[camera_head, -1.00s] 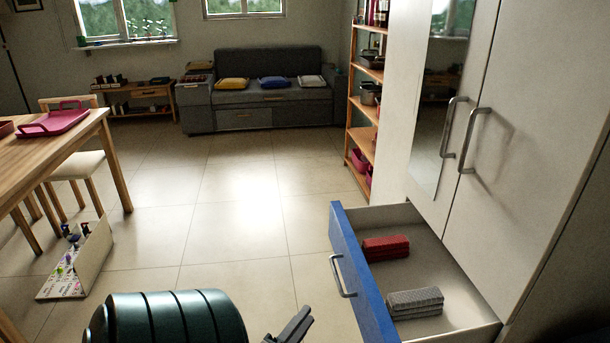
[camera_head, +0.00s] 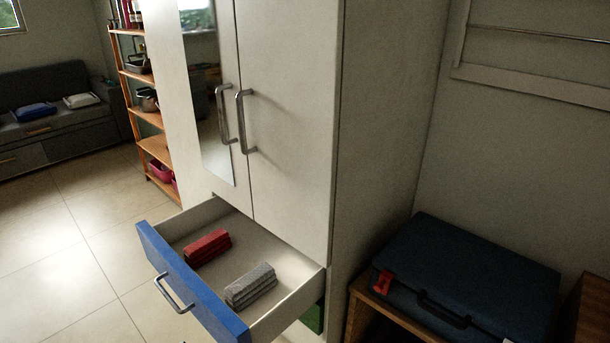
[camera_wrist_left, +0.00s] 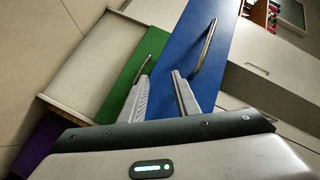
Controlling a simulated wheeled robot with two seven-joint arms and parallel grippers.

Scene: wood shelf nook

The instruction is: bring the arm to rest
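My left gripper (camera_wrist_left: 160,98) shows in the left wrist view, with its two fingers apart and nothing between them. It is in front of the blue drawer front (camera_wrist_left: 208,50) and the green drawer front (camera_wrist_left: 125,75), apart from the objects in the drawer. In the head view no arm clearly shows. The blue-fronted drawer (camera_head: 190,290) is pulled out of the white wardrobe (camera_head: 290,120). A folded red cloth (camera_head: 207,247) and a folded grey cloth (camera_head: 250,285) lie in it. My right gripper is in neither view.
A dark blue suitcase (camera_head: 465,280) lies on a wooden stand right of the wardrobe. A green panel (camera_head: 313,318) shows below the blue drawer. A wooden shelf (camera_head: 148,117) and a grey sofa (camera_head: 60,115) stand at the left. The tiled floor (camera_head: 60,245) at the left is clear.

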